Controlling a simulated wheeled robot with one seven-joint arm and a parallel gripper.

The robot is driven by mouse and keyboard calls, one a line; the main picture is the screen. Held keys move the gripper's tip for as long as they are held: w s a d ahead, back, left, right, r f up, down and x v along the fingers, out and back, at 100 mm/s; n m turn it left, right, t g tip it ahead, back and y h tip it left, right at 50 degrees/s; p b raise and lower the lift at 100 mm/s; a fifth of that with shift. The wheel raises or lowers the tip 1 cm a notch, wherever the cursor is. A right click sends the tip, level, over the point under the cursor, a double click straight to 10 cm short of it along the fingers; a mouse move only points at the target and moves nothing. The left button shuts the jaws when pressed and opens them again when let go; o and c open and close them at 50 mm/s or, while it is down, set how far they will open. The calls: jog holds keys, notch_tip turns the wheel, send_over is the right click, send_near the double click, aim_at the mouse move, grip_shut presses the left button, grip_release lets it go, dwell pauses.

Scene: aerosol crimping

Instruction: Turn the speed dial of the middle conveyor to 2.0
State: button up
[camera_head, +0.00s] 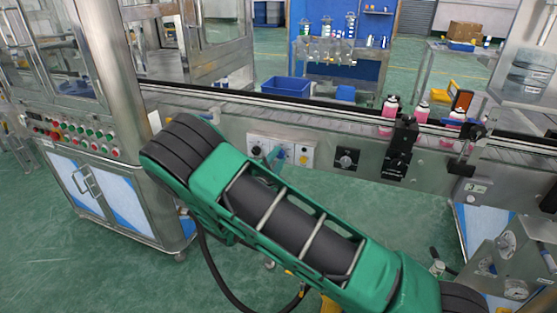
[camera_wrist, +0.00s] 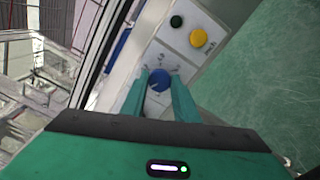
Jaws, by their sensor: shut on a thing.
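The blue speed dial (camera_wrist: 159,80) sits on a pale plate with printed marks, too small to read, in the wrist view. My gripper (camera_wrist: 161,83) has its two green fingers on either side of the dial, closed on it. In the head view my gripper (camera_head: 273,155) reaches the control plates on the front of the middle conveyor (camera_head: 225,126). My green arm hides part of the conveyor's front there, and the dial is hard to make out in that view. I cannot tell which number the dial points to.
Beside the dial are a yellow button (camera_wrist: 198,38) and a dark green button (camera_wrist: 176,20). A separate black knob (camera_head: 346,158) is to the right on the conveyor front. Pink bottles (camera_head: 390,107) stand on the belt at right. A steel cabinet (camera_head: 110,190) stands at left.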

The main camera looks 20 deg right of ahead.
jog(key=shift+s+d+f+m, duration=0.15)
jog(key=shift+f+m, duration=0.1)
jog(key=shift+m, duration=0.15)
jog(key=o, duration=1.1)
jog(key=shift+c, duration=0.2)
jog(key=shift+r, duration=0.1)
jog(key=v, duration=1)
jog(key=shift+s+a, duration=0.2)
jog(key=shift+a, duration=0.1)
